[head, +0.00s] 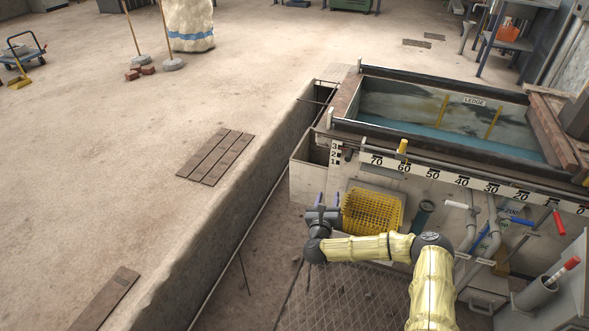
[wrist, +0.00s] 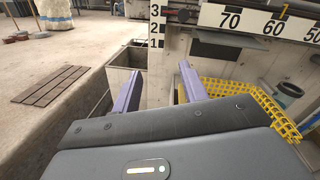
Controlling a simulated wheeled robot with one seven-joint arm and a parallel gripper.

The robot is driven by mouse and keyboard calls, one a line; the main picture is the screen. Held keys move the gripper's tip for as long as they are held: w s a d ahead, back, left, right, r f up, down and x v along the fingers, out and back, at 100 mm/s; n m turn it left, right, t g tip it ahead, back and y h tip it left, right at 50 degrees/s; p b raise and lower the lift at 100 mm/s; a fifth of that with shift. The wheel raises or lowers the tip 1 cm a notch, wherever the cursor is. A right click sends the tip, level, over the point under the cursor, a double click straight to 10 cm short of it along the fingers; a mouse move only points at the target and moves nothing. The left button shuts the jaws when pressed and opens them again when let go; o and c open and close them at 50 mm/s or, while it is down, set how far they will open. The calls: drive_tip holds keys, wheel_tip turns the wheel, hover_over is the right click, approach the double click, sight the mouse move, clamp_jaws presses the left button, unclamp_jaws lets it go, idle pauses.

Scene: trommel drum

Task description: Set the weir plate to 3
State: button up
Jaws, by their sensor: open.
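A small upright scale marked 3, 2, 1 (head: 335,154) is at the left end of the tank front, with 3 at the top. It also shows in the wrist view (wrist: 155,27). A small dark piece (wrist: 182,14) sits just right of the 3; I cannot tell whether it is part of the weir plate. The plate itself and its setting cannot be made out clearly. My gripper (head: 328,197) is open and empty, below the scale in the head view. In the wrist view its two purple fingers (wrist: 158,75) point toward the tank front, below the scale.
A yellow mesh basket (head: 372,212) is right of my gripper. A long number strip (head: 460,180) runs along the tank front. Pipes with coloured handles (head: 520,220) stand at the right. A concrete-walled trench (head: 250,180) lies to the left.

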drive_tip(key=s+a+r+n+g+y+p, duration=0.3)
drive_tip(key=a+r+n+y+p, duration=0.2)
drive_tip(key=r+n, duration=0.4)
drive_tip(key=s+a+r+n+g+y+p, duration=0.3)
drive_tip(key=a+r+n+y+p, duration=0.2)
drive_tip(key=n, duration=0.7)
wheel_tip(320, 180, up, 4)
drive_tip(key=p, duration=0.2)
drive_tip(key=shift+a+f+n+y+p, duration=0.15)
drive_tip(key=shift+a+n+y+p, duration=0.15)
drive_tip(key=shift+p, duration=0.05)
